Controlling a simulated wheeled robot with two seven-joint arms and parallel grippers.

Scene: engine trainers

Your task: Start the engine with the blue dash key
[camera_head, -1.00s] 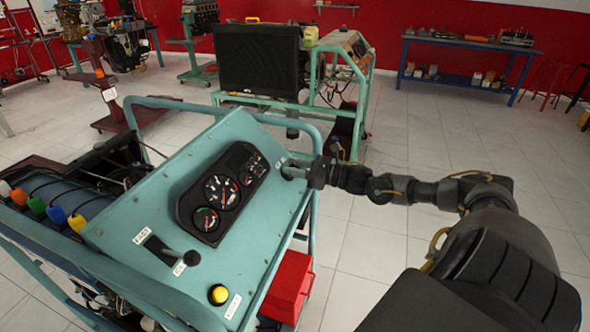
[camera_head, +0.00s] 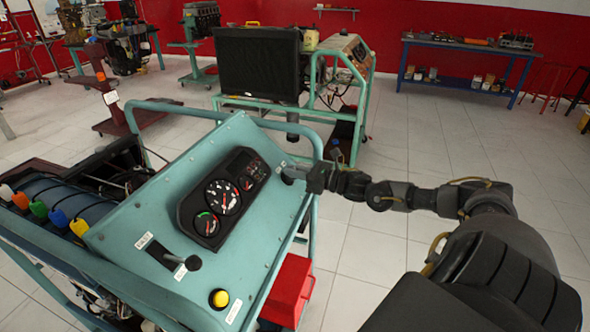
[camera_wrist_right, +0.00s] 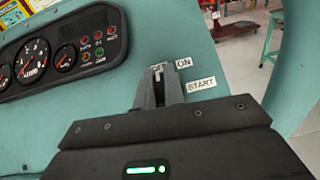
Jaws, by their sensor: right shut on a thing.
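The teal dash panel (camera_head: 262,215) carries a black gauge cluster (camera_head: 222,197), a black lever (camera_head: 194,262) and a yellow button (camera_head: 219,298). My right gripper (camera_head: 290,175) is at the panel's upper right edge. In the right wrist view its fingers (camera_wrist_right: 158,88) are closed together at the dash key's place, beside the ON label (camera_wrist_right: 183,63) and the START label (camera_wrist_right: 201,84). The fingers hide the key, so its blue colour does not show. A label behind the fingertips is partly covered. My left gripper is not in view.
A red box (camera_head: 288,290) sits low beside the stand's right side. Several coloured caps (camera_head: 58,218) line the left of the stand. Another trainer with a black radiator (camera_head: 258,65) stands behind. The tiled floor to the right is clear.

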